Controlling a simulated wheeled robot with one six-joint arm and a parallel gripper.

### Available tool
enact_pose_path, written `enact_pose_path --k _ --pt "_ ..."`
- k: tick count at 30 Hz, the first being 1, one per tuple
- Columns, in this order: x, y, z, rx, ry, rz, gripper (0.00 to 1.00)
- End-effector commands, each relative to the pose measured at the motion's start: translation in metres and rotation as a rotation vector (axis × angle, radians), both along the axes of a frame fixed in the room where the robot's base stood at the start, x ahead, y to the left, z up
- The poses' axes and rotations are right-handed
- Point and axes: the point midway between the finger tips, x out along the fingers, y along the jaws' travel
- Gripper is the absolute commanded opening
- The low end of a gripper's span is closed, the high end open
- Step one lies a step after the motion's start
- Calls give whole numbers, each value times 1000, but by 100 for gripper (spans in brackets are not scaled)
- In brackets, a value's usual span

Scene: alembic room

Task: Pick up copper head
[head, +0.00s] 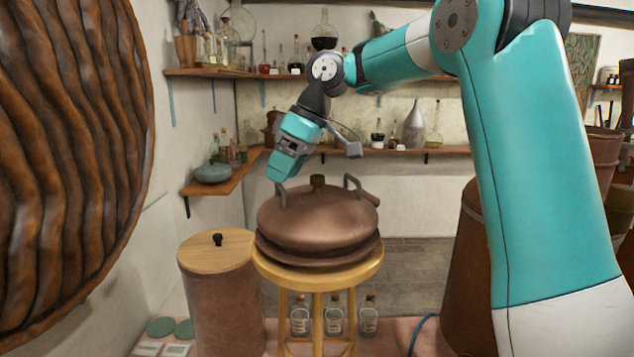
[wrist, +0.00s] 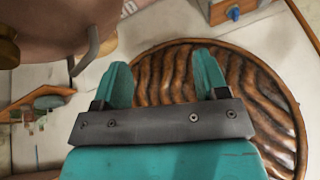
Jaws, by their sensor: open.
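The copper head (head: 318,222) is a wide, domed copper vessel with a brass knob on top and two upright grey handles. It sits on a round yellow wooden stool (head: 372,266). My gripper (head: 277,178) is above the left side of the copper head, close to the left handle (head: 281,196); a gap or contact there cannot be told from the head view. In the wrist view my gripper (wrist: 163,80) has its two teal fingers apart with nothing between them. The copper head (wrist: 62,22) and one handle (wrist: 92,48) show at upper left, beside the fingers.
A copper drum with a wooden lid (head: 217,250) stands left of the stool. A large ribbed brown disc (head: 70,150) fills the left side; it also shows behind the fingers in the wrist view (wrist: 160,70). Wall shelves (head: 400,151) hold glassware. Several bottles (head: 334,318) stand under the stool.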

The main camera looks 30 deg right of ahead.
Motion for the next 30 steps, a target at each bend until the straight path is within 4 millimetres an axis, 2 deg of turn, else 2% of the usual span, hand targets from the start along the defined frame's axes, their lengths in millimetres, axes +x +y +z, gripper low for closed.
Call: enact_pose_path --k 1,3,6,9,12,14,17,24,30 --pt "16 -30 35 -16 -21 1 67" --pt "30 -66 55 -43 -48 14 67" --pt "42 -111 75 -84 -78 32 67" --pt "46 -146 87 -121 -100 46 67" --pt "47 -167 92 -144 -112 55 67" --pt "48 -173 91 -152 -115 59 67" --pt "50 -174 78 -157 -118 63 67" --pt "62 -157 25 -157 -117 64 67" --pt "72 -146 -8 -157 -117 63 67"
